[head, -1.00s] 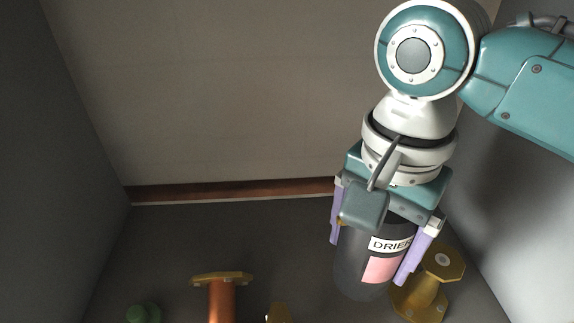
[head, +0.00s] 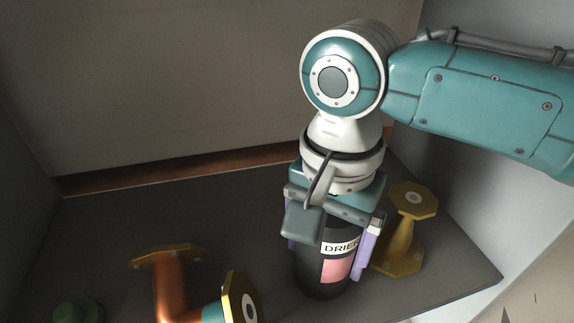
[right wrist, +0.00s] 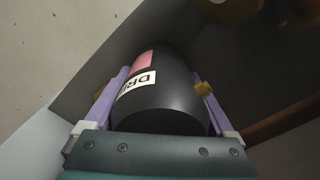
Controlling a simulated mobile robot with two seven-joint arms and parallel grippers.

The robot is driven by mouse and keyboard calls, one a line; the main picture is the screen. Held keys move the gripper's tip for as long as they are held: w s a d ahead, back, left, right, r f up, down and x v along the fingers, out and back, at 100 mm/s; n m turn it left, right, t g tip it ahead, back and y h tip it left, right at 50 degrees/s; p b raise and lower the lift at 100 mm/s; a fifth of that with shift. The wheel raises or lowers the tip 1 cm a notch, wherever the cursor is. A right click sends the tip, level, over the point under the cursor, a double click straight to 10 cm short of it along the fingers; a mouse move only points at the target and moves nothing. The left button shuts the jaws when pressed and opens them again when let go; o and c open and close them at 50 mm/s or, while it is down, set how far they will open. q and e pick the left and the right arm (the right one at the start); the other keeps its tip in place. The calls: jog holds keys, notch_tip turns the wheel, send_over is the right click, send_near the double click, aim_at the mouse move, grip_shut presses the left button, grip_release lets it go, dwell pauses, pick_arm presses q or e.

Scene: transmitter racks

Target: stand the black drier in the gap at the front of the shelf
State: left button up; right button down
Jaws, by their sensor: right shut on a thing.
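The black drier (head: 312,262) is a dark cylinder with a white label reading DRIER and a pink patch. My right gripper (head: 330,238) is shut on it from above, with a purple finger on each side. The drier is upright or nearly so over the dark grey shelf (head: 440,268). I cannot tell whether its base touches the shelf. In the right wrist view the drier (right wrist: 165,95) sits between the two fingers of the right gripper (right wrist: 160,100). My left gripper is not in view.
A yellow flanged spool (head: 402,230) stands close to the right of the drier. A copper elbow pipe with yellow flanges (head: 172,285) stands to its left. A green knob-like thing (head: 78,312) is at the lower left. Grey walls flank the shelf, with bare shelf behind.

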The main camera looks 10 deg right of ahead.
jog(key=shift+f, duration=0.1)
grip_release()
notch_tip(320, 180, up, 12)
jog(key=p, duration=0.8)
jog(key=shift+w+p, duration=0.1)
jog(key=shift+p, duration=0.25)
jog(key=shift+s+a, duration=0.2)
jog(key=s+a+f+n+y, duration=0.2)
jog(key=s+a+n, duration=0.1)
jog(key=s+n, duration=0.15)
jog(key=s+d+r+n+t+h, duration=0.1)
jog(key=s+d+n+t, duration=0.2)
jog(key=s+d+n, duration=0.3)
jog(key=s+d, duration=0.5)
jog(key=shift+s+d+r+t+h, duration=0.2)
jog(key=shift+s+r+t+h, duration=0.1)
jog(key=shift+s+h, duration=0.1)
